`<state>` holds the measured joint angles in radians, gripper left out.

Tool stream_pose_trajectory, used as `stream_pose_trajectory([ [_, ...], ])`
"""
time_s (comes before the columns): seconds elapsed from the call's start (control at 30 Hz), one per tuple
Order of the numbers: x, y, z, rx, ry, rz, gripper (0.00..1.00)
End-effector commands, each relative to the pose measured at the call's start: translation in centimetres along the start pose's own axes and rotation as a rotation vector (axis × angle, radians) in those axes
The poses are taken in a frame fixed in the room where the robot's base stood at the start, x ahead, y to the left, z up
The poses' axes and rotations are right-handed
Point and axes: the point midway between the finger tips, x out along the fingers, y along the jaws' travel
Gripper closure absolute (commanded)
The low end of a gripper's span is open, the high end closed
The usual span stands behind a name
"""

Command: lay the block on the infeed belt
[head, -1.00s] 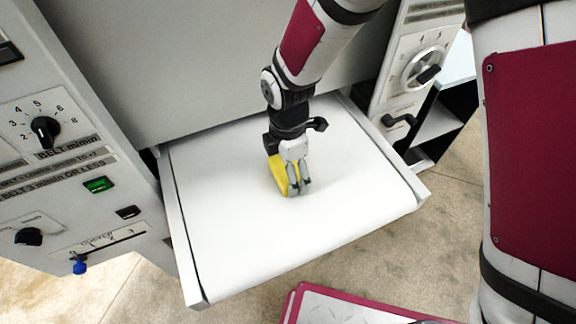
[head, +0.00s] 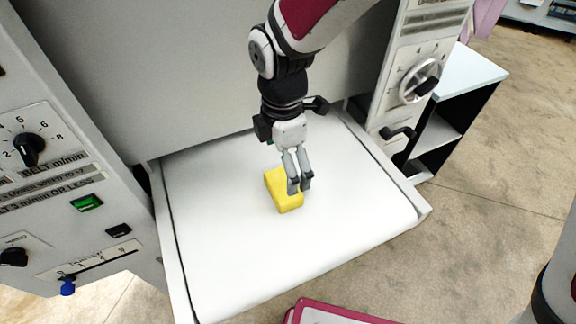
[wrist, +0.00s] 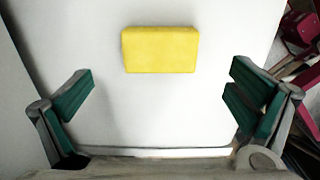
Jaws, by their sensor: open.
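The yellow block (head: 284,195) lies flat on the white infeed belt (head: 230,240), near its middle. In the wrist view the block (wrist: 160,50) lies on the belt beyond the fingertips, with bare belt all around it. My gripper (head: 299,187) is above the block in the head view and hides part of its right side. In the wrist view the two green-padded fingers (wrist: 160,90) are spread wide with nothing between them, apart from the block.
A control panel with a dial (head: 30,146) and a green lit button (head: 86,203) stands left of the belt. A handwheel (head: 420,80) and a black handle (head: 397,133) are on the right-hand panel. A red-rimmed tray (head: 330,314) is at the front.

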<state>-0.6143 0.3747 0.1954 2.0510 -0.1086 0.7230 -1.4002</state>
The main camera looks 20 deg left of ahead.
Motion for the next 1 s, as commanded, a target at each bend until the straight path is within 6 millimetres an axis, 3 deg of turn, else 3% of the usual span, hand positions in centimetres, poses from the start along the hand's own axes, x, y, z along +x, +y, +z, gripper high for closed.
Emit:
stream_pose_trajectory([
  [0.2,-3.2,0.1,0.1,0.001,0.0,0.002,0.0],
  [0.47,-4.4,0.0,0.0,0.002,0.0,-0.001,0.0],
  [0.57,-5.1,-0.3,0.9,0.051,-0.005,0.012,0.0],
  [0.77,-9.9,-3.5,6.8,0.441,-0.025,0.104,0.0],
  [1.0,-15.8,-11.5,14.1,1.12,0.002,0.266,0.0],
])
